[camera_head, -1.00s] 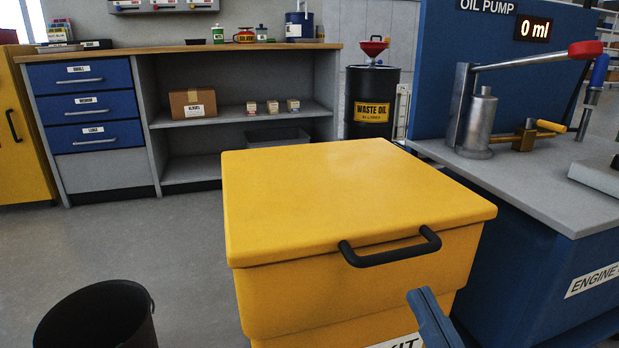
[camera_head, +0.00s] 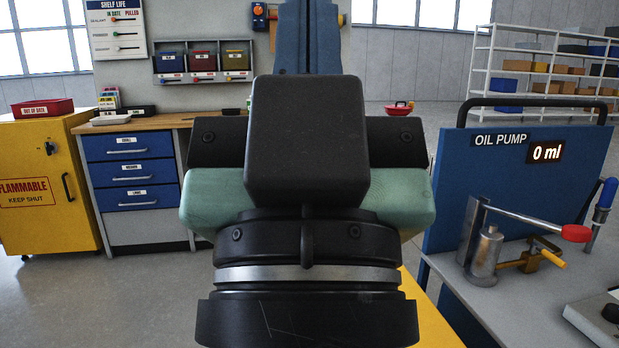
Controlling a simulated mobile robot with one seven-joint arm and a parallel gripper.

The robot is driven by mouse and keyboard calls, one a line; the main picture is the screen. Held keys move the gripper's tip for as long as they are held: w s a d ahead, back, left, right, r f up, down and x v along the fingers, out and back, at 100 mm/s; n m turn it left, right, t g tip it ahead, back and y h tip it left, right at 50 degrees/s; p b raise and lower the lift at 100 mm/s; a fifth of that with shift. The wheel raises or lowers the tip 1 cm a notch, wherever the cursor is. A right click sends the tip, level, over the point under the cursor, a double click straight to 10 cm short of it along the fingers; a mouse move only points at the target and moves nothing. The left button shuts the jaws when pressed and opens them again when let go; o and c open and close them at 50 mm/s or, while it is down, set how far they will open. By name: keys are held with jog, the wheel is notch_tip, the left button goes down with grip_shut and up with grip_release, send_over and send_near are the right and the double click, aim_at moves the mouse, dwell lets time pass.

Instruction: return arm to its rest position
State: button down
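My gripper (camera_head: 307,145) fills the middle of the head view, close to the camera. I see its black block, teal side parts, and a black wrist with a silver ring below. A blue link of my arm rises behind it at the top. The fingertips cannot be made out, so I cannot tell whether it is open or shut. No held object shows.
The yellow bin (camera_head: 420,305) is mostly hidden behind my wrist. The oil pump bench (camera_head: 520,310) stands close on the right. A workbench with blue drawers (camera_head: 130,170) and a yellow flammables cabinet (camera_head: 45,205) stand at the left. Grey floor at lower left is clear.

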notch_tip(320, 180, up, 34)
jog(key=p, duration=3.2)
jog(key=shift+r, duration=0.25)
jog(key=shift+w, duration=0.1)
